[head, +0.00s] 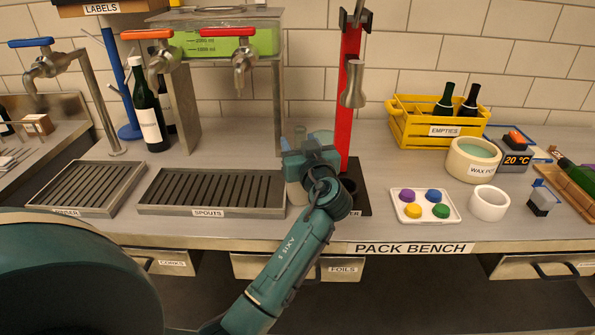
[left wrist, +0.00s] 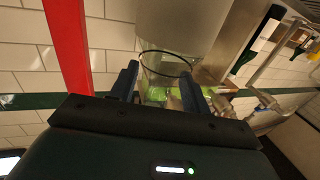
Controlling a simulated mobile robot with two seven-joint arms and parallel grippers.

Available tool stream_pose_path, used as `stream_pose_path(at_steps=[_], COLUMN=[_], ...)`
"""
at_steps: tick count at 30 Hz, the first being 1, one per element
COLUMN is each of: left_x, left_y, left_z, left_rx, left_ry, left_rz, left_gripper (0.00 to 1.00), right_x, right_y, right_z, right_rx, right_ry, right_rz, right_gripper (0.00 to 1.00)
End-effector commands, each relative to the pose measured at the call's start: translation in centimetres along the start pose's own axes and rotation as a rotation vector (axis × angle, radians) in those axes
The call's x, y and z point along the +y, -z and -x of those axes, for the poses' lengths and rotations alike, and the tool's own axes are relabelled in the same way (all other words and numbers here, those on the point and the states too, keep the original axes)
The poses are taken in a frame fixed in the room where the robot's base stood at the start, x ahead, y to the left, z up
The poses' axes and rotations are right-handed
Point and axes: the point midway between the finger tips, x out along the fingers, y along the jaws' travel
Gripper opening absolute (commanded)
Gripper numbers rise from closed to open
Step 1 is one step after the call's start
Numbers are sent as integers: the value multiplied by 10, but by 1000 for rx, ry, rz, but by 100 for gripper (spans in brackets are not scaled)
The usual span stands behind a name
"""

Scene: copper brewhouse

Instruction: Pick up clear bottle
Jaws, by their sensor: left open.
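The clear bottle (head: 296,194) stands on the bench right of the spouts tray, mostly hidden behind my left gripper (head: 305,142). In the left wrist view a see-through round body with a dark ring, which looks like the clear bottle (left wrist: 166,62), shows ahead of and between the fingers of my left gripper (left wrist: 160,88). The fingers are apart, one on each side. I cannot tell whether they touch it. My right gripper is not in view.
A red stand (head: 349,95) rises close behind my left gripper. The spouts tray (head: 212,212) lies to the left, with a dark bottle (head: 149,115) behind it.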

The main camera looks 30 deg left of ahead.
Motion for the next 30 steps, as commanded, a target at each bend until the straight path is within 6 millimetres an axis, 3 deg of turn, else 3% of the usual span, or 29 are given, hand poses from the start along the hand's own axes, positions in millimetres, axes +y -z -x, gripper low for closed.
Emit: stream_pose_path(at_steps=[4,21,30], left_x=[0,0,0], left_y=[0,0,1], left_z=[0,0,0], left_rx=[0,1,3], left_ry=[0,0,0], left_rz=[0,0,1], left_gripper=[46,0,0], right_x=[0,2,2], right_y=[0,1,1], right_z=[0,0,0], right_rx=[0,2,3], right_ry=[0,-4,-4], right_rz=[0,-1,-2], right_gripper=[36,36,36])
